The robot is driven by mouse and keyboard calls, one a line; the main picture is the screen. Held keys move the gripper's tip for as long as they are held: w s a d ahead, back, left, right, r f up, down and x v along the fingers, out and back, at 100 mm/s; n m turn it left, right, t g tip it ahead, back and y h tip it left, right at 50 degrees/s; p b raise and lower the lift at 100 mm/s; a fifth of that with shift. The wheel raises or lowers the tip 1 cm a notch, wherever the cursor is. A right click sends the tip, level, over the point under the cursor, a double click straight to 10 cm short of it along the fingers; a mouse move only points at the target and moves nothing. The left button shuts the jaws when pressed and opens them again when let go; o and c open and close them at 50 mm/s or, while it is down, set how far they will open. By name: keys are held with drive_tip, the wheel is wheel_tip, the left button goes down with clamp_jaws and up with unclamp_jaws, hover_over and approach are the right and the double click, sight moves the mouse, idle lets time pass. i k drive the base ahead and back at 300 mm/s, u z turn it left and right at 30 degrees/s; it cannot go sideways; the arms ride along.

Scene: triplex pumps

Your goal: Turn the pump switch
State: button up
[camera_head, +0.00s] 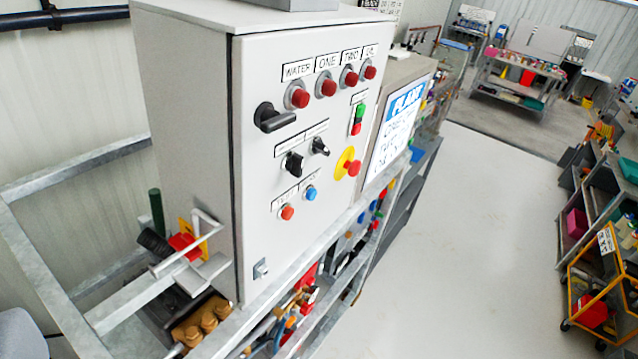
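A light grey control cabinet (256,243) fills the left middle, its front door facing right. A black lever-type rotary handle (272,118) sits at the door's upper left. Below it are two black rotary switches, a larger left one (292,164) and a smaller right one (320,147). Their small labels are unreadable, so I cannot tell which is the pump switch. A red mushroom button (352,168) on a yellow disc sits to their right. My gripper cannot be made out in this view, and nothing is seen touching the switches.
Red lamps (327,88) line the door top under labels including WATER and ONE. A red-and-yellow fitting (186,246) with metal bars juts from the cabinet's left side. A galvanised frame (70,300) surrounds it. Clear pale floor (470,250) lies right, then a yellow trolley (590,300).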

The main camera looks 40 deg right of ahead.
sight(294, 165)
drive_tip(key=z, duration=0.05)
drive_tip(key=k, duration=0.5)
drive_tip(key=z, duration=0.75)
drive_tip(key=i, duration=0.6)
drive_tip(key=u, duration=0.2)
